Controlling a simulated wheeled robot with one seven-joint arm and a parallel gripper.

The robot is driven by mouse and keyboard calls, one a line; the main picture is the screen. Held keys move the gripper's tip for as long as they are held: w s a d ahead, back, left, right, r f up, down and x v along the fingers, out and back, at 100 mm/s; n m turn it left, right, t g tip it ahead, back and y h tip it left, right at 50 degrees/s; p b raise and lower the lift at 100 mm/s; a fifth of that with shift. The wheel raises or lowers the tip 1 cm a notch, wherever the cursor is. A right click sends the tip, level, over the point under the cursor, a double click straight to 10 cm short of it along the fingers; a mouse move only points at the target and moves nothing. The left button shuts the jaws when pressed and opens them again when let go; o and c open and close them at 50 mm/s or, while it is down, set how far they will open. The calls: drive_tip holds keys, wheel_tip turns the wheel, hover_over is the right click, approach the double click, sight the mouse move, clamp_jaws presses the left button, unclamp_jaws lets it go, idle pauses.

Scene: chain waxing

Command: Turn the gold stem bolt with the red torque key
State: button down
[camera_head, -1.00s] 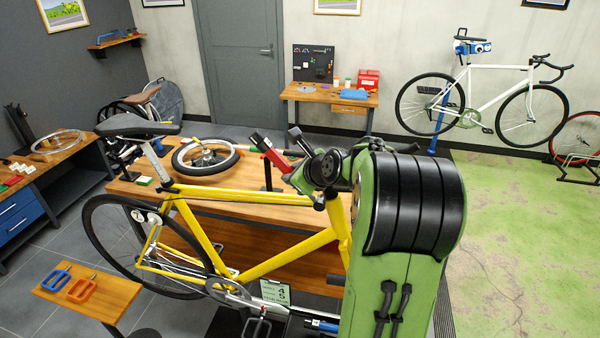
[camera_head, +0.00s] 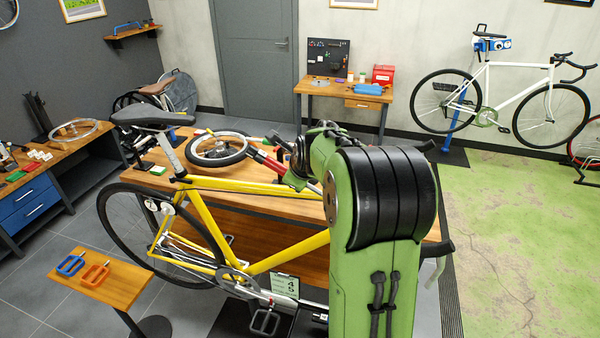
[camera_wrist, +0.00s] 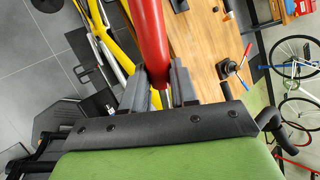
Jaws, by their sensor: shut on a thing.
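The red torque key (camera_head: 266,159) is in my gripper, above the bench and the yellow bike. In the wrist view the red key (camera_wrist: 150,42) runs between the two dark fingers of my gripper (camera_wrist: 160,88), which is shut on it. A thin metal shaft shows just below the red part between the fingers. The yellow bike (camera_head: 208,220) stands in front of the bench, and its front end is mostly hidden behind my arm. I cannot make out the gold stem bolt in either view.
A wooden workbench (camera_head: 290,208) stands behind the bike with a loose wheel (camera_head: 218,150) on it. A small wooden stand (camera_head: 125,283) at lower left holds a blue tool (camera_head: 70,264) and an orange tool (camera_head: 95,275). Green floor (camera_head: 500,220) is open at right.

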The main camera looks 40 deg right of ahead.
drive_tip(key=shift+w+a, duration=0.1)
drive_tip(key=shift+a, duration=0.15)
drive_tip(key=shift+w+a+f+n+g+h, duration=0.2)
drive_tip(key=shift+w+f+g, duration=0.15)
drive_tip(key=shift+f, duration=0.1)
drive_tip(key=shift+w+a+f+n+g+h, duration=0.15)
drive_tip(key=shift+w+f+n+g+h, duration=0.05)
drive_tip(key=shift+f+g, duration=0.2)
drive_tip(key=shift+f, duration=0.3)
drive_tip(key=shift+w+f+g+h, duration=0.2)
drive_tip(key=shift+f+g+h, duration=0.1)
drive_tip(key=shift+g+h, duration=0.15)
drive_tip(key=shift+s+a+f+b, duration=0.1)
drive_tip(key=shift+a+f+b, duration=0.1)
drive_tip(key=shift+b, duration=0.25)
